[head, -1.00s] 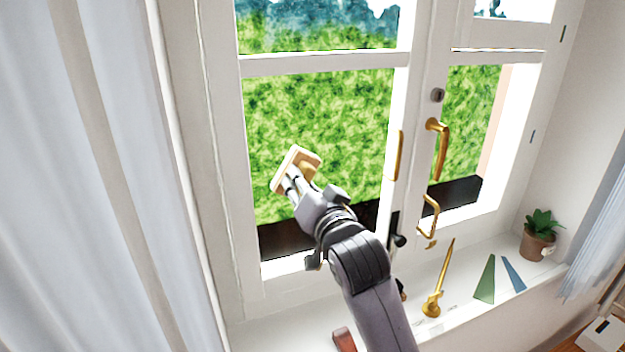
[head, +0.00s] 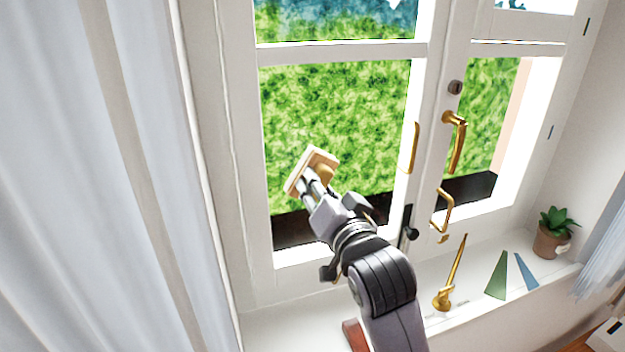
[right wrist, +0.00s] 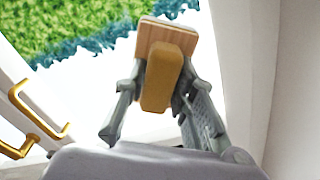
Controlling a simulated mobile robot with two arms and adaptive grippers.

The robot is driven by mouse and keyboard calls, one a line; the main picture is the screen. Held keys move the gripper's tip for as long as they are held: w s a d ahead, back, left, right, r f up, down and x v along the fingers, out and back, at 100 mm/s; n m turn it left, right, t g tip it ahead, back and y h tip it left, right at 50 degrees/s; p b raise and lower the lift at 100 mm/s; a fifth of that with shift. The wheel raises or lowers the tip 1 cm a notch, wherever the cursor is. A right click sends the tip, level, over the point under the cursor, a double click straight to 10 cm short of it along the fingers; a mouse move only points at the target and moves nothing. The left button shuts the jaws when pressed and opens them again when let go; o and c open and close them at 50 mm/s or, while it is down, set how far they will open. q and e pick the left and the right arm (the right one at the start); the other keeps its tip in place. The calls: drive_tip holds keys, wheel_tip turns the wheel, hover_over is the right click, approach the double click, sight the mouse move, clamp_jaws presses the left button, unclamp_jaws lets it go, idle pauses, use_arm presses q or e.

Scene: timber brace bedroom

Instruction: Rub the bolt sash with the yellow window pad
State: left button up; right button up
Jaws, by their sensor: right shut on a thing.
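My right gripper (head: 313,188) is shut on the yellow window pad (head: 312,168), a pale wooden board with a tan-yellow grip block. In the right wrist view the pad's block (right wrist: 163,76) sits between the two fingers (right wrist: 160,95). The pad is in front of the lower pane of the left window sash (head: 264,160). I cannot tell whether it touches the glass. A black bolt knob (head: 410,233) is low on the frame beside this sash. My left gripper is not in view.
Brass handles (head: 455,140) stick out from the window's middle. The white sill (head: 470,312) holds a brass piece (head: 450,280), a green wedge (head: 498,277), a blue wedge (head: 525,271) and a potted plant (head: 553,233). A pale curtain (head: 80,180) hangs at the left.

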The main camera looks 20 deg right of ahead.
drive_tip(key=shift+s, duration=0.7)
drive_tip(key=shift+s, duration=0.1)
drive_tip(key=s, duration=0.2)
drive_tip(key=shift+s+d, duration=0.1)
drive_tip(key=shift+s, duration=0.3)
